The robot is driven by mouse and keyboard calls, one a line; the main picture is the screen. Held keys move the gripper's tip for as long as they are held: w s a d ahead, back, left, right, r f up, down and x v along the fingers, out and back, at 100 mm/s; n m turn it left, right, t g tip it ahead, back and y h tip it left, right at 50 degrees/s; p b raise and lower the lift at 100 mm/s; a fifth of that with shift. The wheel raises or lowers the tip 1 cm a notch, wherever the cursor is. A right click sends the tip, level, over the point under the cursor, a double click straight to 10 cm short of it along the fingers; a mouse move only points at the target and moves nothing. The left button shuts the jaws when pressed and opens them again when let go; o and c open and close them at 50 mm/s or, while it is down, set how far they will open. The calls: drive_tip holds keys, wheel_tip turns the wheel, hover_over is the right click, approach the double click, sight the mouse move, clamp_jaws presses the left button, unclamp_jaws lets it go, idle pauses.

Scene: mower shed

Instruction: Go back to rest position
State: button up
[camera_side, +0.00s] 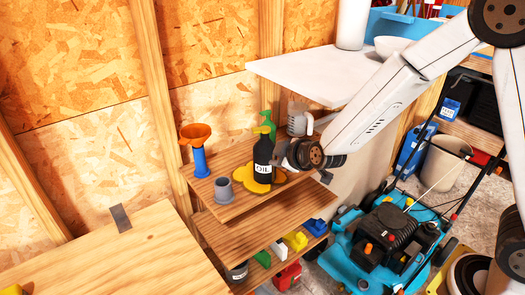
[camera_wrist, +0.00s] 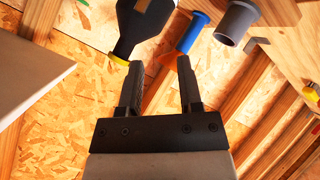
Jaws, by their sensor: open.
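My gripper (camera_side: 281,153) is close to the black oil bottle (camera_side: 263,158) in the side view, on the bottle's right. In the wrist view my gripper (camera_wrist: 160,66) has its two dark fingers apart with nothing between them. The oil bottle also shows in the wrist view (camera_wrist: 140,28), beyond the left finger. In the side view it stands upright on a yellow pad (camera_side: 246,177) on the wooden shelf (camera_side: 227,208). I cannot tell whether a finger touches the bottle.
A blue stand with an orange funnel (camera_side: 196,137), a grey cup (camera_side: 224,190) and a green spray bottle (camera_side: 268,122) are on the same shelf. A white tabletop (camera_side: 310,78) is behind the arm. A blue mower (camera_side: 385,245) stands below at right.

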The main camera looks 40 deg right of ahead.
drive_tip(key=s+d+f+m+g, duration=0.1)
drive_tip(key=s+d+m+g, duration=0.2)
drive_tip(key=s, duration=0.7)
drive_tip(key=s+d+f+m+g, duration=0.1)
drive_tip(key=s+d+m+g, duration=0.2)
drive_tip(key=s, duration=0.7)
drive_tip(key=m+g, duration=0.2)
drive_tip(key=g, duration=0.1)
drive_tip(key=shift+f+y, duration=0.3)
drive_tip(key=shift+y, duration=0.1)
